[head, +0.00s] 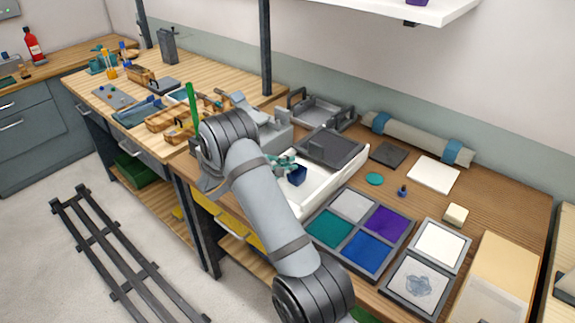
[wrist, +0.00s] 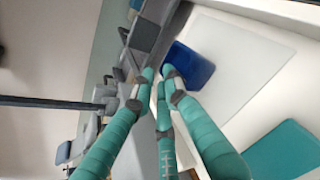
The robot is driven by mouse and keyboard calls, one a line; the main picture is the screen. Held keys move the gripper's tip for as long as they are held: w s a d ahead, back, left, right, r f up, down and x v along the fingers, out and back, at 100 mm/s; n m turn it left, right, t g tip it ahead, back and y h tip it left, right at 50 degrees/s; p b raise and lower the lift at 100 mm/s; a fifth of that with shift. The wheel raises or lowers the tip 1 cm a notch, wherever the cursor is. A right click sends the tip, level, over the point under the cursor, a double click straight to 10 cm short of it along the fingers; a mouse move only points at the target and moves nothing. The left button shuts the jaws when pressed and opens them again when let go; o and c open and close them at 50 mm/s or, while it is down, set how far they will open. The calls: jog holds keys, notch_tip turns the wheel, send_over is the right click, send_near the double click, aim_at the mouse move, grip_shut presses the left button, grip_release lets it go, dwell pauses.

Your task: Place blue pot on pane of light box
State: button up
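The blue pot (head: 298,176) shows dark blue just right of my gripper (head: 282,163) in the head view, over the white light box (head: 322,196). In the wrist view the pot (wrist: 190,66) lies right beside the fingertips of my gripper (wrist: 160,82), against the left end of the pale pane (wrist: 245,60). The teal fingers come close together at their tips, and one overlaps the pot's edge. I cannot tell whether they pinch the pot, or whether its base touches the pane. My arm hides part of the light box in the head view.
A dark grey panel (head: 333,147) stands behind the light box. A frame of coloured tiles (head: 362,230) is to its front right. Further right are a two-pane frame (head: 428,265), a cream block (head: 456,215) and a small blue bottle (head: 402,190). A post (head: 265,45) rises behind.

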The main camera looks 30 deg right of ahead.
jog(key=shift+o, duration=0.8)
jog(key=shift+f, duration=0.1)
jog(key=shift+s, duration=0.1)
jog(key=shift+r+p, duration=0.25)
jog(key=shift+p, duration=0.05)
jog(key=b+v, duration=0.2)
jog(key=v, duration=1)
jog(key=c, duration=0.4)
